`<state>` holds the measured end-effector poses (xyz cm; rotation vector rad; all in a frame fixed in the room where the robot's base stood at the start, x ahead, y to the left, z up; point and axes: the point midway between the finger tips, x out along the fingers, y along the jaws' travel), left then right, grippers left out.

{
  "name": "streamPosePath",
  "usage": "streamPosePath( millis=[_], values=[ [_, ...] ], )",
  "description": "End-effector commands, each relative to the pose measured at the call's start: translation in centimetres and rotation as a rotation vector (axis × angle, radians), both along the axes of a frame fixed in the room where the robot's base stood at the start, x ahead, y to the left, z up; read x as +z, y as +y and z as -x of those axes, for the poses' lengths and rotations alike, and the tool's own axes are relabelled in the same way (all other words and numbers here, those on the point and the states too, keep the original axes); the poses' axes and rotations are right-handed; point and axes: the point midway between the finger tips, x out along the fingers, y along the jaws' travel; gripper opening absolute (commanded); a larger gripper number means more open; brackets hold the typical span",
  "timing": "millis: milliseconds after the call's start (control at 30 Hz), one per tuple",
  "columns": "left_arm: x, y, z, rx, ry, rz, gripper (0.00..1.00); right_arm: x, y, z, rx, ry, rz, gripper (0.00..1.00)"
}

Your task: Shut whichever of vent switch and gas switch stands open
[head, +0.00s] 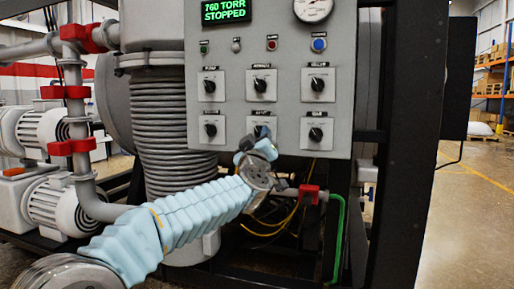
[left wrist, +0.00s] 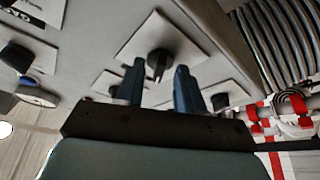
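A grey control panel (head: 234,60) carries two rows of three rotary switches with small labels, too blurred to read surely. My left gripper (head: 257,146) is at the bottom middle switch (head: 261,131) and partly hides it. In the left wrist view my gripper (left wrist: 160,75) has its two dark fingers apart, with a black knob (left wrist: 158,62) at the gap between their tips; contact cannot be told. The bottom right switch (head: 316,134) is uncovered, its handle near upright and slightly tilted. Which switches are vent and gas is unclear. My right gripper is not in view.
A green display (head: 224,11) reads 760 TORR STOPPED. A round gauge (head: 313,8) and several buttons sit above the switches. A ribbed hose (head: 163,130) stands left of the panel. Below are a red valve (head: 308,194) and a green pipe (head: 338,235). Floor at right is clear.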

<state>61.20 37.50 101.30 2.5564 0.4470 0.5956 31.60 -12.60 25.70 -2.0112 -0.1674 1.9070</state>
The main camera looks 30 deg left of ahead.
Motion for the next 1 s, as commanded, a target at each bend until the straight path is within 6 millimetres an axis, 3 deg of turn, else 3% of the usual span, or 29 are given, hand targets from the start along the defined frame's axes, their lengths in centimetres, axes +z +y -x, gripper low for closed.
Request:
streamPosePath(
  millis=[500, 700, 1000],
  values=[
    [-3.7, -4.5, 9.5, 0.0, -0.001, -0.001, 0.37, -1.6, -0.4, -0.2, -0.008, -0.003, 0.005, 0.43],
    [-4.3, -5.3, 11.1, 0.001, -0.001, 0.0, 0.37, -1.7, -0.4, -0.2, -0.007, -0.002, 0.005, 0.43],
    [-4.3, -5.4, 11.3, 0.001, -0.002, 0.0, 0.37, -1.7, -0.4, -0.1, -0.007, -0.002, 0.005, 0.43]
  ],
)
